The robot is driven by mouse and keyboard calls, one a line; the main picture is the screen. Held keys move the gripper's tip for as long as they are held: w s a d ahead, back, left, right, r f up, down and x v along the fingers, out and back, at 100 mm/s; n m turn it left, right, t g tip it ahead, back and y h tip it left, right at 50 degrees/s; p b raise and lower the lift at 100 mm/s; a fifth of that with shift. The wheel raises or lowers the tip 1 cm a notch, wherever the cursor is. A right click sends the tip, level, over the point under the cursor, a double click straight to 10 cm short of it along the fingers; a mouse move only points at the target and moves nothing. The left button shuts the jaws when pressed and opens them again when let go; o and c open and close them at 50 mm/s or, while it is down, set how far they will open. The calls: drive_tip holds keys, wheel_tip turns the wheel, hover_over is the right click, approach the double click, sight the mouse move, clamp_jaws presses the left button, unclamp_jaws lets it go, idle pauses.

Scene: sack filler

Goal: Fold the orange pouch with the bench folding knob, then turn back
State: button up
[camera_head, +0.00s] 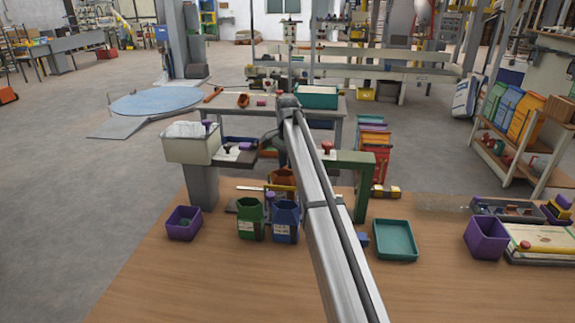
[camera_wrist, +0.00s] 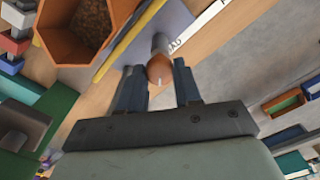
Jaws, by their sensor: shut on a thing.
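The orange pouch (camera_wrist: 75,48) stands open at the upper left of the wrist view, with brown grainy fill inside. In the head view the orange pouch (camera_head: 283,175) is partly hidden behind the blue and green pouches. The folding knob (camera_wrist: 160,70), a rounded brown-orange end on a grey stem, lies between the fingers of my gripper (camera_wrist: 158,82), which is shut on it. A yellow bar (camera_wrist: 127,43) runs between the knob and the pouch. My gripper is hidden behind my arm in the head view.
A green pouch (camera_head: 250,219) and a blue pouch (camera_head: 285,222) stand in front of the orange one. A purple bin (camera_head: 183,224) is to the left. A teal tray (camera_head: 396,241) and another purple bin (camera_head: 486,239) are to the right. The front of the wooden bench (camera_head: 210,285) is clear.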

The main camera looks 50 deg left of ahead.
drive_tip(key=shift+m, duration=0.9)
drive_tip(key=o, duration=1)
drive_tip(key=shift+o, duration=0.2)
drive_tip(key=shift+r, duration=0.15)
wheel_tip(320, 180, up, 14)
drive_tip(key=shift+f, duration=0.2)
